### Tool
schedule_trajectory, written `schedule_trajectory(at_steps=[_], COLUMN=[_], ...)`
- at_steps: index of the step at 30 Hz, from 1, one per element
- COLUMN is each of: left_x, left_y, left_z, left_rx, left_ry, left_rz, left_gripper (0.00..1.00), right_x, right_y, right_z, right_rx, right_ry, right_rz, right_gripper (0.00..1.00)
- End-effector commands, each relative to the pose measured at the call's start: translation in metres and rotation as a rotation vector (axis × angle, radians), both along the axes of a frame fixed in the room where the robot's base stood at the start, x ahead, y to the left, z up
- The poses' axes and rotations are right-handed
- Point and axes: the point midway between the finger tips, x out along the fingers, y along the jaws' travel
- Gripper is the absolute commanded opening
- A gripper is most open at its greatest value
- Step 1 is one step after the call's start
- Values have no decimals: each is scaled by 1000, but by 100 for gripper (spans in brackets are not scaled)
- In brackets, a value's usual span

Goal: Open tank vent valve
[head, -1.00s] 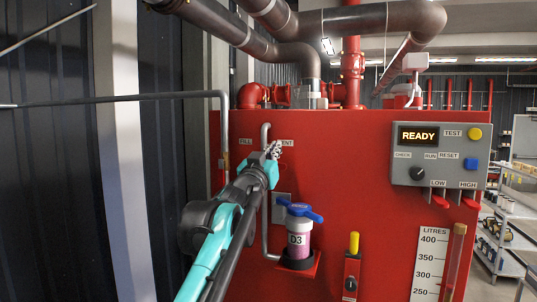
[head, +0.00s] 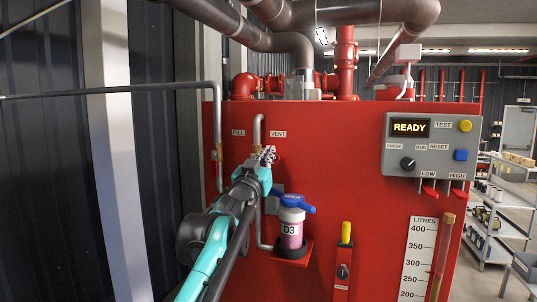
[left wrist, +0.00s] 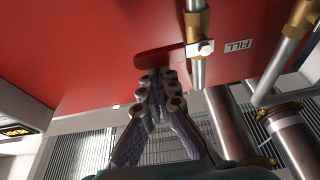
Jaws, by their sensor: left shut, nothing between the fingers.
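The VENT label (head: 278,134) and FILL label (head: 238,133) sit high on the red tank, either side of a grey pipe (head: 257,130). My left gripper (head: 267,154) is just below the VENT label and hides part of this pipe. In the left wrist view a brass valve body (left wrist: 199,48) sits on a pipe beside the FILL label (left wrist: 238,46). A dark red, lever-like shape (left wrist: 150,60) extends left from it. My left fingers (left wrist: 160,82) are shut and empty, tips close at this shape; contact cannot be told. My right gripper is not in view.
A bottle marked D3 (head: 291,230) with a blue valve handle (head: 293,202) stands below and right of the gripper. A control panel (head: 430,145) reading READY is at right. A thin pipe (head: 218,130) with a brass fitting runs down the tank's left side.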

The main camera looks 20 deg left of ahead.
Motion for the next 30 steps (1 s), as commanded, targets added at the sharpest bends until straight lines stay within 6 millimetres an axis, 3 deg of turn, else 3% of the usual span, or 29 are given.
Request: schedule_trajectory(at_steps=[17, 30], left_x=[0, 0], left_y=[-1, 1], left_z=[-8, -29], left_rx=[146, 533], left_ry=[-4, -17], left_rz=[1, 2], left_gripper=[0, 0], right_x=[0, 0], right_y=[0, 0], right_z=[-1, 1], right_rx=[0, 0], right_ry=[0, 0], right_rz=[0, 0], right_gripper=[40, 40])
